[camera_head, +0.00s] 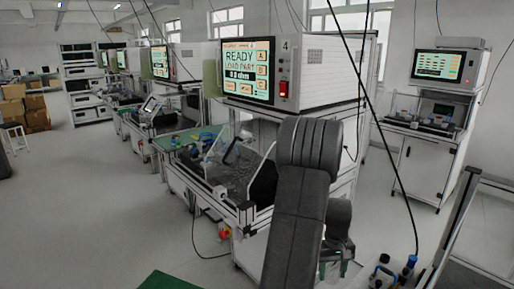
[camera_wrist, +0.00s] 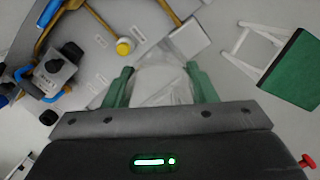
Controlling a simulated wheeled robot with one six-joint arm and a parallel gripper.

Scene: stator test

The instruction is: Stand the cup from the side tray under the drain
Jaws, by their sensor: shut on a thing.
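A clear, see-through cup (camera_wrist: 160,88) shows in the wrist view between the two green fingers of my gripper (camera_wrist: 159,72). The fingers are shut on its sides. Its outline is faint, so I cannot tell its tilt or any contents. In the head view my dark arm hangs in front of the test station, and only a bit of green finger shows low beside it; the cup cannot be made out there. I cannot pick out the drain in either view. The side tray cannot be told for sure.
A test station (camera_head: 290,75) with a lit screen stands behind my arm; its clear-walled bay (camera_head: 235,165) is at mid-left. Blue-handled parts (camera_head: 385,272) sit at lower right. Floor at left is free.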

